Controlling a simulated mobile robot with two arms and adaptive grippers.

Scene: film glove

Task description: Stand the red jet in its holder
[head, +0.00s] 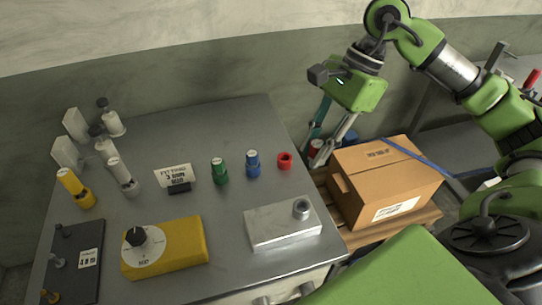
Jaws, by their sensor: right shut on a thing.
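The red holder (285,161) is a short red ring with a dark opening, standing near the right edge of the grey metal table. It looks empty. My right gripper (318,148) is just beyond the table's right edge, pointing down beside the cardboard box. It is shut on a small red piece, which looks like the red jet (314,147); the fingers partly hide it. The jet is to the right of the holder and apart from it in the picture. My left gripper is not in view.
A green jet (219,171) and a blue jet (253,164) stand left of the red holder. A metal block (282,226) lies in front. A yellow timer box (165,247) and a label stand (176,177) are further left. A cardboard box (385,175) sits right of the table.

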